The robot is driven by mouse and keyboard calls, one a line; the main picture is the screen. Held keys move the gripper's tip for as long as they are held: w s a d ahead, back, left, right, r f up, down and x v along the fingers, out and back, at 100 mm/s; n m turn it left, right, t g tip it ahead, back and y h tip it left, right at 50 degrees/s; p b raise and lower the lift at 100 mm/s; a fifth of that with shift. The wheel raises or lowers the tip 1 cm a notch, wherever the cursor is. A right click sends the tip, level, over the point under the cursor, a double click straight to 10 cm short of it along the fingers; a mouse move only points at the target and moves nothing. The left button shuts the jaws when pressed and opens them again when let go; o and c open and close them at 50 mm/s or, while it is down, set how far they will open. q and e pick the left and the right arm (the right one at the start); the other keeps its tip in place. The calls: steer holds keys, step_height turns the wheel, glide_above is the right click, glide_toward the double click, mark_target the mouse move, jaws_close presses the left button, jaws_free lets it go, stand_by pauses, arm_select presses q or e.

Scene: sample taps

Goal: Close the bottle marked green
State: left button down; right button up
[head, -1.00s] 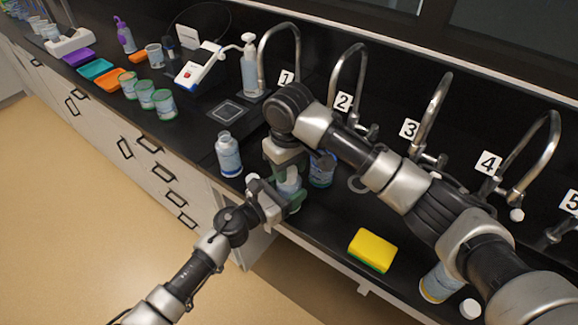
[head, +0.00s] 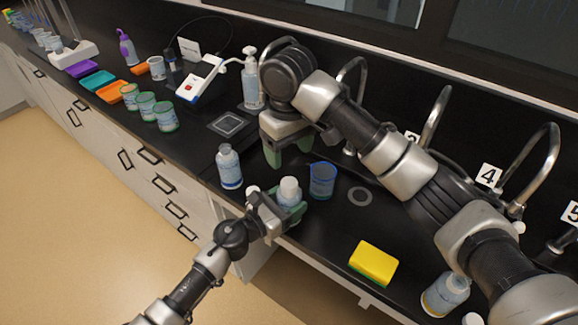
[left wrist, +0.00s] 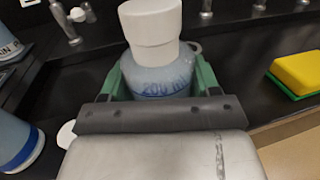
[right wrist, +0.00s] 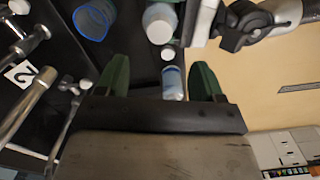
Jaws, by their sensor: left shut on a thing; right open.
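My left gripper (head: 283,213) is shut on an upright bottle (left wrist: 160,80) near the counter's front edge. A white cap (head: 290,186) sits on this bottle; it also shows in the left wrist view (left wrist: 152,25). Blue lettering shows on the bottle, but I cannot make out a green mark. My right gripper (head: 289,152) is open and empty, above and behind the held bottle. Another bottle (head: 229,167) with a blue band stands to the left, apparently open. A loose white cap (head: 252,191) lies beside my left gripper. A bottle with a yellow mark (head: 445,295) stands at lower right.
A blue-rimmed beaker (head: 322,180) stands just right of the held bottle. A yellow sponge (head: 373,262) lies near the front edge. Curved taps line the back. The counter between beaker and sponge is mostly clear.

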step_height(320, 180, up, 3)
steer(key=shift+f, duration=0.15)
arm_select(q)
steer(key=shift+c, duration=0.8)
jaws_free()
steer(key=b+v, duration=0.2)
steer(key=v, duration=0.8)
steer(key=shift+s+a, duration=0.25)
arm_select(e)
steer(key=shift+f, duration=1.2)
